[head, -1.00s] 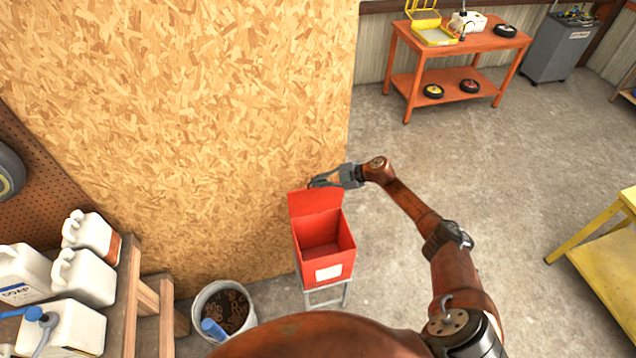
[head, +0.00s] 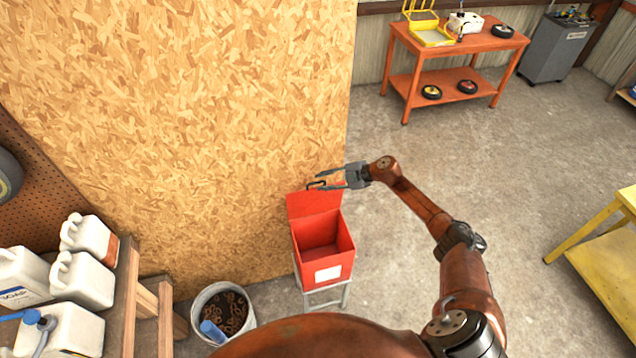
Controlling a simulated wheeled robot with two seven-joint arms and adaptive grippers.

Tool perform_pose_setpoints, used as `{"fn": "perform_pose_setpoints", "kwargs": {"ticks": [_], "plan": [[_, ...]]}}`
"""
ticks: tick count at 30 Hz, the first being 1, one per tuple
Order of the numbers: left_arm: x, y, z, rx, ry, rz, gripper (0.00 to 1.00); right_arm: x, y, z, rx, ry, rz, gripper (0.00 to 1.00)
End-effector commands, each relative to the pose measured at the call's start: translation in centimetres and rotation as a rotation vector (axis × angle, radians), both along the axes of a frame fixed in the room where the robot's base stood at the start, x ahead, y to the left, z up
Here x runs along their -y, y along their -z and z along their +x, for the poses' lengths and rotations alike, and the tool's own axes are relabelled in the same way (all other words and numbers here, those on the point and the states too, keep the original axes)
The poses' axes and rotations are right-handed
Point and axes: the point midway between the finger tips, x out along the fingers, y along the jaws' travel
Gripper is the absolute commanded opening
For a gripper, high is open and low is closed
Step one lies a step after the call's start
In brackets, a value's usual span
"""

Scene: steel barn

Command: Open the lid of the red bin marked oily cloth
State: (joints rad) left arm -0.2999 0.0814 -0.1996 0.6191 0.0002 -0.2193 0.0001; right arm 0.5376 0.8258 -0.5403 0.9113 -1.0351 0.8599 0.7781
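The red bin (head: 324,272) stands on a grey metal stand in front of the chipboard wall, with a white label on its front; the writing is too small to read. Its lid (head: 314,204) is raised and leans back toward the wall, and the empty-looking inside shows. A dark handle (head: 316,184) sits at the lid's upper edge. My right gripper (head: 322,179) is at that edge with its fingers spread, close around or beside the handle; I cannot tell if they touch it. My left gripper is not in view.
A grey bucket (head: 196,310) holding rusty chain-like pieces and a blue item stands left of the bin. White jugs (head: 82,275) crowd a wooden shelf at left. An orange table (head: 455,48) and a yellow table (head: 605,245) stand to the right, with clear concrete floor between.

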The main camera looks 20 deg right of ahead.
Motion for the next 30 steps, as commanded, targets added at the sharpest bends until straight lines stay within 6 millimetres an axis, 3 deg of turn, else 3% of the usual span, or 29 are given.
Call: {"fn": "perform_pose_setpoints", "kwargs": {"ticks": [6,12,30], "plan": [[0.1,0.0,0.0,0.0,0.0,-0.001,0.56,3.2,-2.5,-2.7,0.0,0.001,-0.003,0.25],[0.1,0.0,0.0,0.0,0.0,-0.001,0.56,5.0,-4.1,-4.2,0.0,0.002,0.0,0.25],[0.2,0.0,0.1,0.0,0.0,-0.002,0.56,5.6,-4.8,-4.8,0.001,0.001,0.002,0.25]]}}
